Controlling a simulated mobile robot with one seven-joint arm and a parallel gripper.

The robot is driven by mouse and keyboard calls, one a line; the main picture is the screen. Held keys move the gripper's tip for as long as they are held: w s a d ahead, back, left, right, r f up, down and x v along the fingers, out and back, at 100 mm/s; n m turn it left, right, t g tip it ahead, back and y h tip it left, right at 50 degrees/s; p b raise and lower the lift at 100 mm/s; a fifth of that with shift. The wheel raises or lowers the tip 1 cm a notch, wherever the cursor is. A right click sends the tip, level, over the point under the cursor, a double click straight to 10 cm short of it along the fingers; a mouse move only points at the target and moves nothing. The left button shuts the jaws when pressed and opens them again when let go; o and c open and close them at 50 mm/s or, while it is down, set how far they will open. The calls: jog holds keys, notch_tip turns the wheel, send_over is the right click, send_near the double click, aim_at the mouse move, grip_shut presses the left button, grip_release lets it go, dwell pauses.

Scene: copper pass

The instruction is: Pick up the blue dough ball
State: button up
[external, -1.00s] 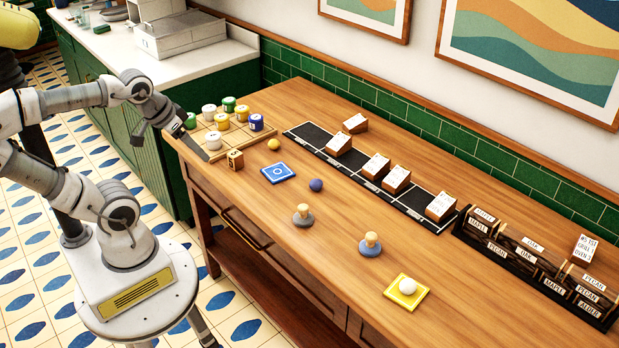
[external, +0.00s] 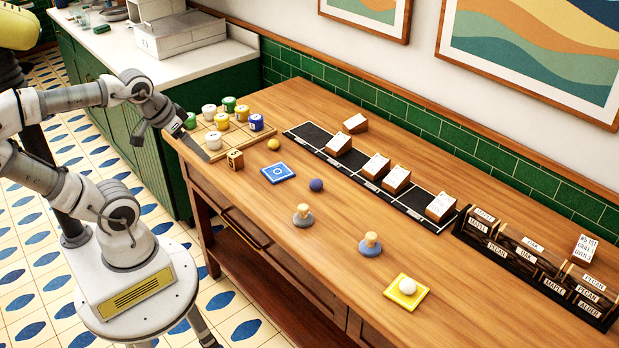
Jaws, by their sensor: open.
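The blue dough ball (external: 316,185) sits on the wooden counter, just right of a blue square tile (external: 278,173) with a white ring mark. A yellow ball (external: 274,144) lies behind the tile, and a white ball (external: 407,285) rests on a yellow square tile (external: 396,296) at the front right. My gripper (external: 190,142) is at the left end of the counter, beside the board of jars, well to the left of the blue ball and apart from it. It is open, with nothing seen between its fingers.
A black strip (external: 413,198) with wooden blocks lies behind. A labelled dark rack (external: 530,262) stands at right.

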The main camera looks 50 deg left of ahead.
jog(key=w+d+f+n+g+h+b, duration=0.2)
jog(key=w+f+n+h+b, duration=0.15)
jog(key=f+n, duration=0.2)
jog(key=n+t+h+b, duration=0.5)
jog(key=n+h+b, duration=0.3)
jog(key=n, duration=1.2)
send_near(313, 180)
jog(key=shift+y, duration=0.35)
jog(key=b+x, duration=0.3)
jog(key=x, duration=0.1)
jog(key=shift+w+d+r+b, duration=0.15)
jog(key=shift+r+b, duration=0.2)
jog(key=shift+r, duration=0.05)
jog(key=x, duration=0.2)
jog(key=b+x, duration=0.1)
jog(key=x, duration=0.1)
jog(key=shift+d+f, duration=0.15)
jog(key=shift+f, duration=0.2)
jog(key=shift+w+d+f, duration=0.1)
jog(key=shift+w+d, duration=0.05)
jog(key=shift+d, duration=0.15)
